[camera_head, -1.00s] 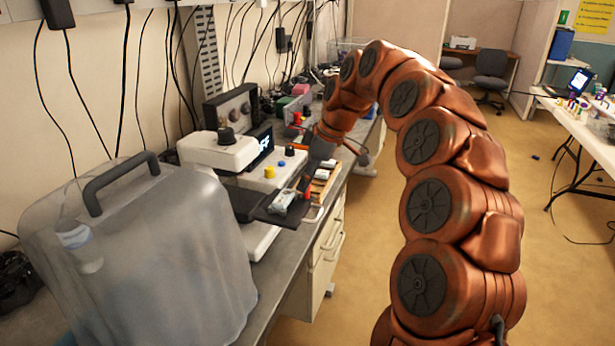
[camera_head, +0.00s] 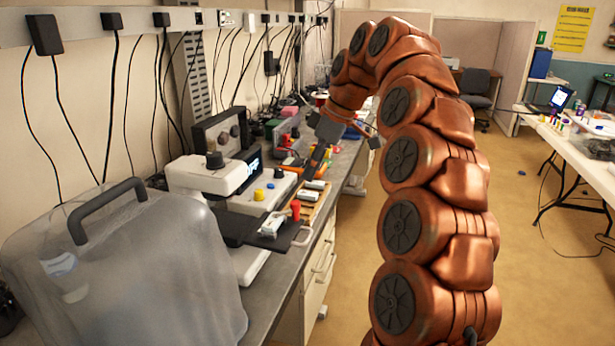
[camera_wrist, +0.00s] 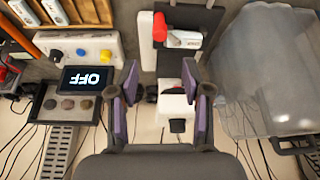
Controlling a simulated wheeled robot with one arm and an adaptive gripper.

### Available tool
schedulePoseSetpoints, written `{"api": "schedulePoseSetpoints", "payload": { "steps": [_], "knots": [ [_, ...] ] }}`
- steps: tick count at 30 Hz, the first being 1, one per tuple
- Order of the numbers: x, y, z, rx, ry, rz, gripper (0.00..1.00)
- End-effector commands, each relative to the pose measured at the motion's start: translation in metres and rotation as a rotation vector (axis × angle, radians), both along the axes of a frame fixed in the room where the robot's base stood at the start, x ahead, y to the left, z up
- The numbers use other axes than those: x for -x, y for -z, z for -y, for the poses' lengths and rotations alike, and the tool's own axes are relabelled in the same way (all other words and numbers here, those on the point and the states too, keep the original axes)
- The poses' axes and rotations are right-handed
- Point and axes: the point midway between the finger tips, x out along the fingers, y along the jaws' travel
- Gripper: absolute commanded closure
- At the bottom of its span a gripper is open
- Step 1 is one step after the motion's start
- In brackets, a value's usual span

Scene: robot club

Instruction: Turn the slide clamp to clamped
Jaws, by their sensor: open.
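The slide clamp sits on a dark plate (camera_head: 240,231) of the white press-like machine (camera_head: 208,177). It has a pale body (camera_head: 272,226) and a red upright part (camera_head: 295,209). In the wrist view its red part (camera_wrist: 160,27) stands left of the pale body (camera_wrist: 186,40), which has red lettering. My gripper (camera_wrist: 160,83) is open and empty, its two purple-padded fingers apart, with the clamp beyond them toward the top of the wrist view. In the head view my gripper (camera_head: 310,175) hangs just beyond the clamp; its fingertips are hard to make out.
The display (camera_wrist: 88,80) reads OFF, next to a panel with coloured knobs (camera_wrist: 90,52). A wooden tray (camera_head: 318,200) with pale items lies beside the machine. A large translucent container (camera_head: 125,275) stands at the front left. Floor right of the bench is open.

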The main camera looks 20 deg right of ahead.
Motion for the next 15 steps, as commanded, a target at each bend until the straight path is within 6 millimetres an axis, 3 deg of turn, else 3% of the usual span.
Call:
{"api": "schedulePoseSetpoints", "payload": {
  "steps": [6, 15],
  "knots": [
    [0.003, -0.014, 0.006, 0.002, 0.003, 0.001, 0.51],
    [0.004, -0.018, 0.007, 0.0, -0.003, -0.001, 0.51]
  ]
}}
